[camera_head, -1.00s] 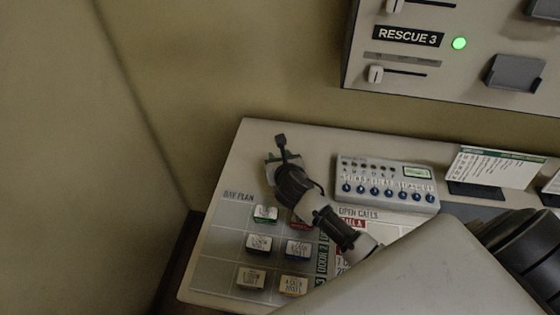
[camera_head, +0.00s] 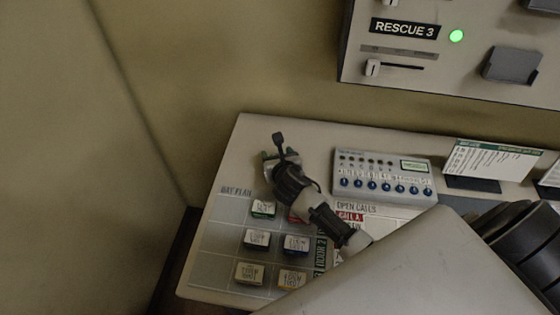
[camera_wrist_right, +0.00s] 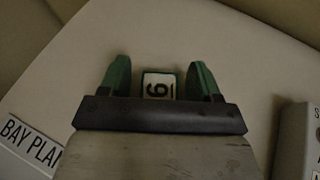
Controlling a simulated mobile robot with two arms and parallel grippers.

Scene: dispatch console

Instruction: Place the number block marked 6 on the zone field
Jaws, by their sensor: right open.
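The number block marked 6 (camera_wrist_right: 158,87) shows in the right wrist view, a small white-topped block with a dark 6, turned sideways. It lies between the two green fingers of my right gripper (camera_wrist_right: 160,77), with a visible gap on the right side. The gripper is open. In the head view my right gripper (camera_head: 279,156) is over the back left of the console top, and I cannot make out the block there. I cannot identify the zone field in either view. My left gripper is not in view.
The bay plan grid (camera_head: 207,240) with several labelled blocks lies in front of the gripper. A grey box with blue knobs (camera_head: 385,171) stands to its right, and a card holder (camera_head: 472,184) farther right. The console top (camera_head: 245,140) around the gripper is clear.

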